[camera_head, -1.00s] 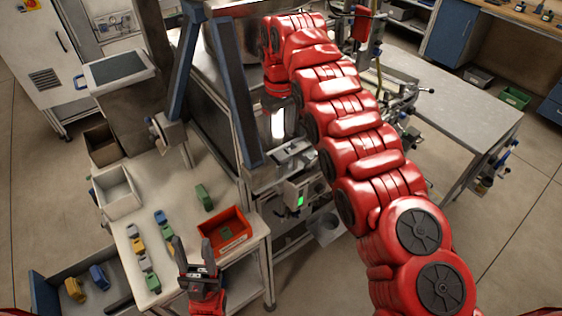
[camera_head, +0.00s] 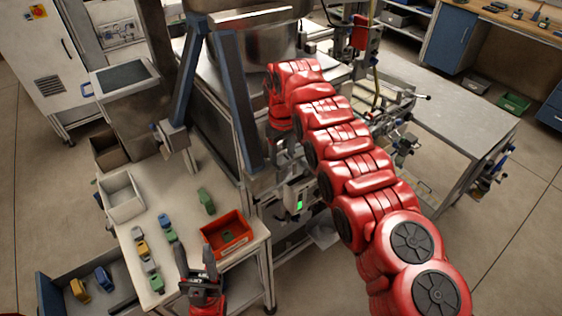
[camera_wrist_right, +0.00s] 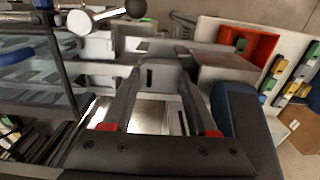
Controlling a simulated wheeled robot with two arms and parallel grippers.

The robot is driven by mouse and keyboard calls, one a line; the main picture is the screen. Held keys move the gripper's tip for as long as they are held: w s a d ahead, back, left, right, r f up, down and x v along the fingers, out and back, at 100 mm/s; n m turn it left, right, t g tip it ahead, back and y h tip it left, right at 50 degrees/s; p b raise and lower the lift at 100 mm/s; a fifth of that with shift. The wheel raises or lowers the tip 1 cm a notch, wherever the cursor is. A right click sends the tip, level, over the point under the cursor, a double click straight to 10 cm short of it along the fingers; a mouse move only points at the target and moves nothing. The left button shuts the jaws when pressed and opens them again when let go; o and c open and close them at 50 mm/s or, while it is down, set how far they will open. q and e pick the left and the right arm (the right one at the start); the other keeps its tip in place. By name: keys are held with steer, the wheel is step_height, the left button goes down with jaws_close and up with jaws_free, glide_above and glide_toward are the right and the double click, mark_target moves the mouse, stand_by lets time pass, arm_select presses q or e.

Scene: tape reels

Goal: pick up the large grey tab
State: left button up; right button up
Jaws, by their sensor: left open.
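On the table at left in the head view, a grey tab (camera_head: 148,265) lies in a row with yellow, blue-grey and green tabs; I cannot tell for sure that it is the large one. My left gripper (camera_head: 196,261) is open and empty, above the table's front edge, to the right of that row. My right gripper (camera_head: 287,152) points down at the machine's front, away from the tabs. In the right wrist view its fingers (camera_wrist_right: 160,78) are apart, with a pale grey slotted block (camera_wrist_right: 150,76) beyond and between them; whether that block is part of the machine is unclear.
A red bin (camera_head: 244,246) with a green tab in it stands right of my left gripper. A green tab (camera_head: 206,200) lies behind it. A white box (camera_head: 121,208) stands at the table's back left. The blue posts (camera_head: 240,110) and machine stand behind.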

steer(key=shift+s+r, duration=0.1)
steer(key=shift+s, duration=0.05)
steer(key=shift+c, duration=1.3)
